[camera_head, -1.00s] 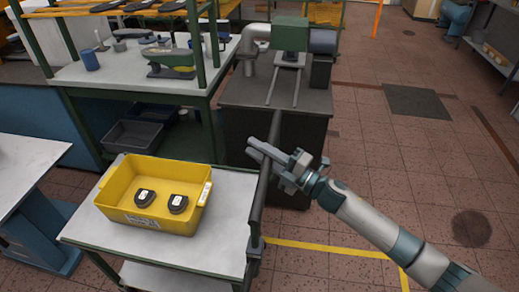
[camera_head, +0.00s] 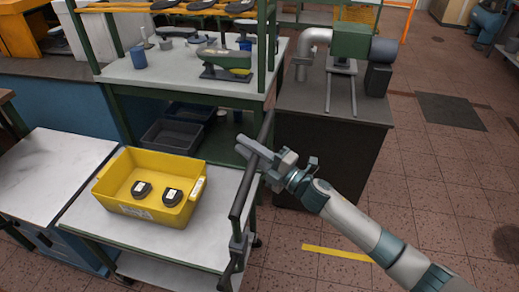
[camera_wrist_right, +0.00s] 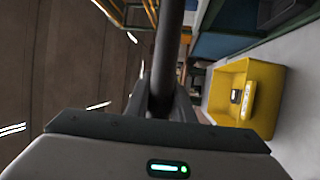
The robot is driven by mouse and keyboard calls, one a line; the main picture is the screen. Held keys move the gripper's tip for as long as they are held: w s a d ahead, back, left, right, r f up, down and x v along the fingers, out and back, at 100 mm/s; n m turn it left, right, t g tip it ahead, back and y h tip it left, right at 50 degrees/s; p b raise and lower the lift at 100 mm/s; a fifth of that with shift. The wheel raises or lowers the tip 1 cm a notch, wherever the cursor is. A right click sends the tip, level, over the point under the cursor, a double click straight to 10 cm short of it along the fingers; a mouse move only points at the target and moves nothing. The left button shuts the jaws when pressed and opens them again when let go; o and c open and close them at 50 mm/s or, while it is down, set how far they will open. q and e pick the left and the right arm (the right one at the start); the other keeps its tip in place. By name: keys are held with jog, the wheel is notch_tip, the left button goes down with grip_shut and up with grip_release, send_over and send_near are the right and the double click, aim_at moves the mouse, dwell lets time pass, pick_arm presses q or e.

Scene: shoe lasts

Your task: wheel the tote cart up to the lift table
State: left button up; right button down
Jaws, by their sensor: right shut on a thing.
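The tote cart (camera_head: 215,231) has a pale top shelf, a lower shelf and a dark push handle (camera_head: 243,196) along its right end. A yellow tote (camera_head: 165,208) with two dark items in it stands on the top shelf. My right gripper (camera_head: 257,150) is shut on the handle near its upper end. In the right wrist view the dark handle bar (camera_wrist_right: 168,50) runs up from between the fingers, with the yellow tote (camera_wrist_right: 262,95) to its right. The lift table is probably the white-topped table (camera_head: 52,165) with a blue base, close beside the cart's left end. My left gripper is not in view.
A green-framed workbench (camera_head: 185,85) with crates underneath stands behind the cart. A dark cabinet (camera_head: 325,120) bearing a green machine (camera_head: 360,42) stands behind my right gripper. Open tiled floor (camera_head: 430,180) with a yellow line (camera_head: 337,252) lies to the right.

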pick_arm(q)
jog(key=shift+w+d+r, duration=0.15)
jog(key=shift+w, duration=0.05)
pick_arm(e)
jog(key=shift+w+a, duration=0.25)
jog(key=shift+a, duration=0.9)
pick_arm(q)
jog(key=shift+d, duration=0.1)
pick_arm(e)
jog(key=shift+a+r, duration=0.1)
jog(key=shift+r, duration=0.05)
jog(key=c, duration=1.5)
grip_release()
jog(key=shift+a, duration=0.15)
jog(key=shift+c, duration=0.2)
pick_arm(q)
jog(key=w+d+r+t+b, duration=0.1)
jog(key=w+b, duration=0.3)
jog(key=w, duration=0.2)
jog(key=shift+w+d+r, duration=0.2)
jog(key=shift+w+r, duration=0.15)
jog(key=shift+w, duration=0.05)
pick_arm(e)
jog(key=v, duration=1.6)
jog(key=shift+s+f, duration=0.15)
jog(key=shift+f, duration=0.1)
jog(key=shift+f, duration=0.1)
